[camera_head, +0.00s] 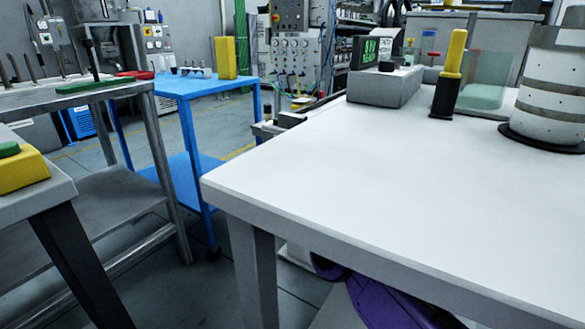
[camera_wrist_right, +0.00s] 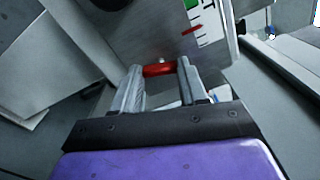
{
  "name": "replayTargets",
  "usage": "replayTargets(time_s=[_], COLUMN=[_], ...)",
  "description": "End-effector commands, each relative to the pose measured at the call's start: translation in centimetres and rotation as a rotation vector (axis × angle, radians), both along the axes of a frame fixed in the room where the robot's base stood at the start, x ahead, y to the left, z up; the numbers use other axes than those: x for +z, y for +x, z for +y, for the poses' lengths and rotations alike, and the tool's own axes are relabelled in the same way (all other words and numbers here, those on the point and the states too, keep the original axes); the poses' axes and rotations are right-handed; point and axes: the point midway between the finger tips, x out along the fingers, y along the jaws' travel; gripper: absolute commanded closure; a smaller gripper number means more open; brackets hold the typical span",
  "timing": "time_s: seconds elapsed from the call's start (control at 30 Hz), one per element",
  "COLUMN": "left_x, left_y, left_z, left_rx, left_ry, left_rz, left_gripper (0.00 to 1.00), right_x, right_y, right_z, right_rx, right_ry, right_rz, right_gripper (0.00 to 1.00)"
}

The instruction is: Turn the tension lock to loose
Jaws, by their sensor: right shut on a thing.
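In the right wrist view, a short red bar (camera_wrist_right: 157,70), which looks like the tension lock's handle, lies between the fingertips of my right gripper (camera_wrist_right: 161,69). The gripper is shut on it, one finger at each end. The bar sits against a grey metal housing (camera_wrist_right: 160,35). A white scale plate (camera_wrist_right: 208,20) on the housing has a green patch at the top, a red mark lower down and black ticks. The lock's pivot cannot be made out. My left gripper is in neither view, and the head view does not show the right gripper.
In the head view, a white table (camera_head: 400,190) has a wide clear top. At its back are a grey box with a green display (camera_head: 385,85), a yellow-handled tool (camera_head: 449,75) and a white banded cylinder (camera_head: 548,85). A blue cart (camera_head: 190,85) stands left beyond a floor gap.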

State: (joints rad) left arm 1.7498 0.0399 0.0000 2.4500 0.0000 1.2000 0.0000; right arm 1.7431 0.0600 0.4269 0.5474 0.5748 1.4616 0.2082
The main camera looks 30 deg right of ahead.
Motion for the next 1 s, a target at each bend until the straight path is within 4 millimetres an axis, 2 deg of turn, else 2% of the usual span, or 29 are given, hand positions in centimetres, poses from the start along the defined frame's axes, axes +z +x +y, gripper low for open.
replayTargets(time_s=[0.33, 0.87, 0.9, 0.93, 1.0], left_x=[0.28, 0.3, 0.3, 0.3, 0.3], left_y=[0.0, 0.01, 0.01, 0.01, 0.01], left_z=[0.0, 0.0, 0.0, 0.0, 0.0], left_rx=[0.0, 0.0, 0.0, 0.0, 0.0], left_ry=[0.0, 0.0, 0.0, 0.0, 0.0], left_rz=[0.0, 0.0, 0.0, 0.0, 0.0], left_gripper=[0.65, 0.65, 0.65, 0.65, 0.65], right_x=[-0.1, -0.15, -0.15, -0.13, -0.12], right_y=[-0.01, -0.01, -0.01, -0.01, -0.01], right_z=[0.07, 0.09, 0.09, 0.09, 0.08], right_rx=[0.001, 0.001, 0.001, 0.001, 0.001], right_ry=[-0.062, -0.072, -0.072, -0.072, -0.072], right_rz=[0.11, 0.126, 0.126, 0.126, 0.126], right_gripper=[0.88, 0.88, 0.44, 0.35, 0.32])
